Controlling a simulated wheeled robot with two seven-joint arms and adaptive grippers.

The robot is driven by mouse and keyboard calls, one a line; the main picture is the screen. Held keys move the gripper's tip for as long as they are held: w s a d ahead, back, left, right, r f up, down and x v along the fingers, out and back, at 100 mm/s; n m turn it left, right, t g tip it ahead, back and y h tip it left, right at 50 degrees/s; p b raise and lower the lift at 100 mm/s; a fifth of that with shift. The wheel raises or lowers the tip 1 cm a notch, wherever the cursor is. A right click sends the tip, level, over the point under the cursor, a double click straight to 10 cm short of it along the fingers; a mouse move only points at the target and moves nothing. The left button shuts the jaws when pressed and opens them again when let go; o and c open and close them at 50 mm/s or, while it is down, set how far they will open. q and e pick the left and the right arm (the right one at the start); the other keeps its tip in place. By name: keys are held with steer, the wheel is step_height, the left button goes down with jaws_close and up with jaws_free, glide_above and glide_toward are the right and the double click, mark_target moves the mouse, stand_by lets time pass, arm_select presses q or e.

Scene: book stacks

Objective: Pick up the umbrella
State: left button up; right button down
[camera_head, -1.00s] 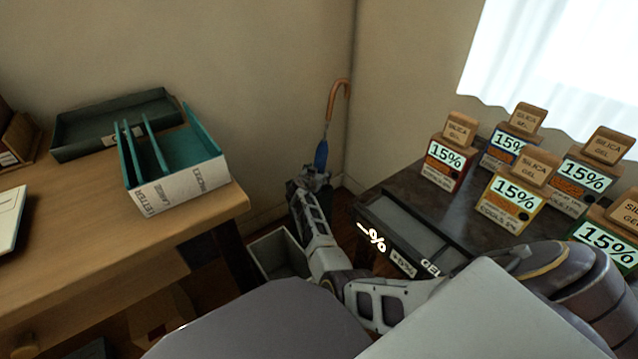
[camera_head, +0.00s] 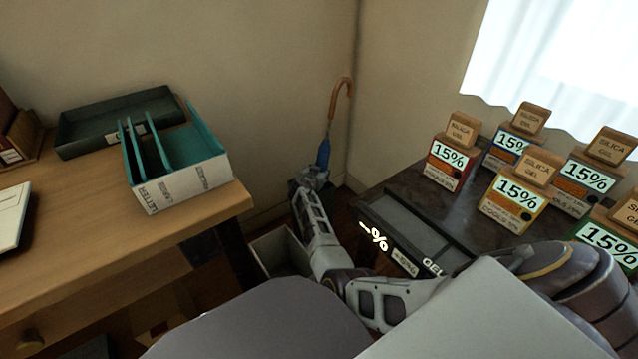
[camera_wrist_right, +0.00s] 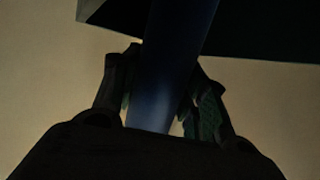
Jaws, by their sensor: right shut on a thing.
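The umbrella (camera_head: 323,152) has a blue canopy and a curved orange-brown handle, and stands nearly upright in the corner between desk and dark cabinet. My right gripper (camera_head: 315,178) is at the blue part, below the handle. In the right wrist view the blue umbrella (camera_wrist_right: 165,70) runs between the two fingers of my right gripper (camera_wrist_right: 163,105), which is shut on it. A dark edge, maybe of a holder, shows behind it there. The umbrella's lower end is hidden in the head view. My left gripper is not in view.
A wooden desk (camera_head: 90,235) with a teal file box (camera_head: 185,185) and a dark tray (camera_head: 85,130) is at left. A dark cabinet (camera_head: 440,185) with several silica gel boxes is at right. A grey open bin (camera_head: 268,256) sits on the floor between them.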

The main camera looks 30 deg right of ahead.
mark_target(320, 148)
steer(key=shift+r, duration=0.15)
step_height(320, 148, up, 3)
steer(key=shift+r+p, duration=0.1)
steer(key=shift+p, duration=1.05)
step_height(320, 148, up, 8)
steer(key=p, duration=0.5)
step_height(320, 148, up, 6)
steer(key=p, duration=0.3)
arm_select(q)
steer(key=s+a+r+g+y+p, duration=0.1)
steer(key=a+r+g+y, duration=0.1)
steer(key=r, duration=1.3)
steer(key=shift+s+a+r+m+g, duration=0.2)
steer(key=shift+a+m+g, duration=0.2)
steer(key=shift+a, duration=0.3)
arm_select(e)
steer(key=shift+r, duration=0.35)
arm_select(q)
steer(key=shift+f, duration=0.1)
arm_select(e)
steer(key=shift+r, duration=0.15)
